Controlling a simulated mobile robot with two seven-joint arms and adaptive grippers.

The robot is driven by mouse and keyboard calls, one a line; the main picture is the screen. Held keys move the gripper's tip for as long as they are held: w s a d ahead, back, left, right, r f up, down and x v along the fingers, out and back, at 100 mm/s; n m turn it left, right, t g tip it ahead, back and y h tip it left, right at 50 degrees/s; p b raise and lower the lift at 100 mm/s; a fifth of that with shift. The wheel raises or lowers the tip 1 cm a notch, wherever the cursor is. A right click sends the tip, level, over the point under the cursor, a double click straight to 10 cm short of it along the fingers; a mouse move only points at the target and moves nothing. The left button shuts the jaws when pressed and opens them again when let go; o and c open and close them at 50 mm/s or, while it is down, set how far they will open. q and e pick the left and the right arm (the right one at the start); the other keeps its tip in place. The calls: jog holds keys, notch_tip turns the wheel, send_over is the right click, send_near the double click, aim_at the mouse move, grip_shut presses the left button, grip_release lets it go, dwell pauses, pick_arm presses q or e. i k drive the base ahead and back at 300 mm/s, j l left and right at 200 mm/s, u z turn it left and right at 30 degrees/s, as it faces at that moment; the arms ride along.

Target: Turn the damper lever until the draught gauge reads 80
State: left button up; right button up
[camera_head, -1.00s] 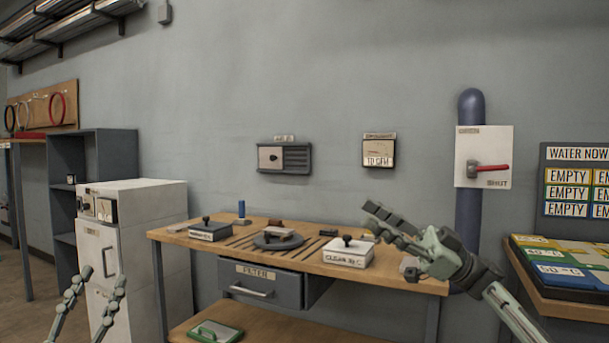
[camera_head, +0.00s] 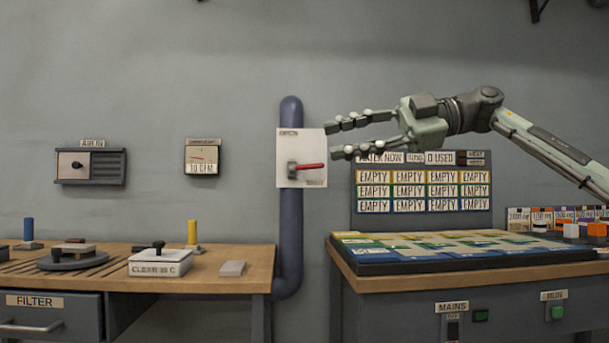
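The damper lever (camera_head: 308,167) is a red handle on a grey hub. It points right, nearly level, on a white plate (camera_head: 289,146) fixed to a blue vertical pipe (camera_head: 291,222). The draught gauge (camera_head: 202,157) looks to be the small dial box left of the plate; its needle reading is too small to make out. My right gripper (camera_head: 329,136) reaches in from the right with its fingers spread and nothing between them. Its fingertips lie at the plate's right edge, above and just right of the lever; contact cannot be told. My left gripper is out of view.
A wooden bench (camera_head: 225,281) with blocks, a round plate and a filter drawer stands at the lower left. A second bench (camera_head: 472,270) with coloured tiles and an EMPTY board (camera_head: 422,186) stands at the right, below my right arm. The wall between gauge and plate is clear.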

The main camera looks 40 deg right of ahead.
aim_at(292, 169)
jog(key=i+l, duration=0.3)
jog(key=l, duration=0.2)
jog(key=i+l, duration=0.3)
jog(key=l, duration=0.15)
jog(key=i+l, duration=0.3)
jog(key=l, duration=0.2)
jog(key=i+l, duration=0.3)
jog(key=l, duration=0.2)
